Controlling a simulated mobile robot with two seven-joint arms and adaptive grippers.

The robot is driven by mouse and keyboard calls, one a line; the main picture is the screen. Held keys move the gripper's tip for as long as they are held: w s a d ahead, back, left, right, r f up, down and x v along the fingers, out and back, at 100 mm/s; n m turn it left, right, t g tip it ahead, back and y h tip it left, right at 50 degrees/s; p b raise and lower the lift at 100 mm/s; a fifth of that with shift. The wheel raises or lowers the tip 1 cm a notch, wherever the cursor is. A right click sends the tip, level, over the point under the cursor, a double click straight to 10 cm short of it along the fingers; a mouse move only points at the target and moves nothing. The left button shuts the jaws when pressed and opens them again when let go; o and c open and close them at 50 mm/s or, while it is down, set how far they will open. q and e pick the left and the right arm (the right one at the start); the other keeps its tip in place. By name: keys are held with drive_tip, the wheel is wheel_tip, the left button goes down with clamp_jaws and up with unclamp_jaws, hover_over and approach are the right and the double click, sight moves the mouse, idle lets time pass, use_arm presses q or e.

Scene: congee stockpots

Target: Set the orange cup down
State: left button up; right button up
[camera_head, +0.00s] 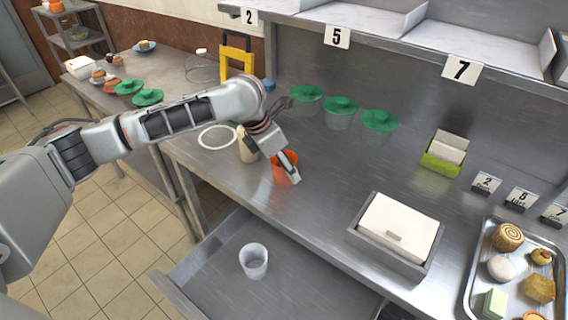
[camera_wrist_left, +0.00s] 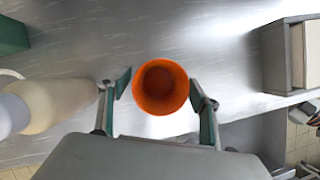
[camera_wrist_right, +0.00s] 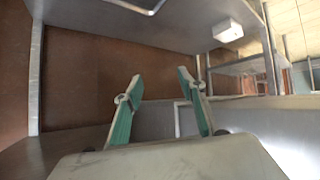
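The orange cup (camera_head: 280,174) is upright at the counter's front part, and appears to rest on the steel surface. In the left wrist view the orange cup (camera_wrist_left: 161,88) shows its open mouth, empty inside. My left gripper (camera_head: 290,170) reaches down around it, one finger on each side. In the left wrist view the fingers of my left gripper (camera_wrist_left: 161,82) stand apart, with a narrow gap beside the cup on the left; contact on the right is unclear. My right gripper (camera_wrist_right: 160,76) is open and empty, away from the counter.
A pale bottle-like container (camera_head: 247,145) stands just left of the cup. Green-lidded containers (camera_head: 341,107) stand behind. A grey box with white content (camera_head: 398,228) and a food tray (camera_head: 470,285) lie right. An open drawer below holds a clear cup (camera_head: 254,262). The counter's middle is clear.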

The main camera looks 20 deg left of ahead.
use_arm(q)
drive_tip(key=p+v, duration=0.1)
drive_tip(key=v, duration=1.1)
drive_tip(key=shift+r+p, duration=0.15)
drive_tip(key=shift+p, duration=0.25)
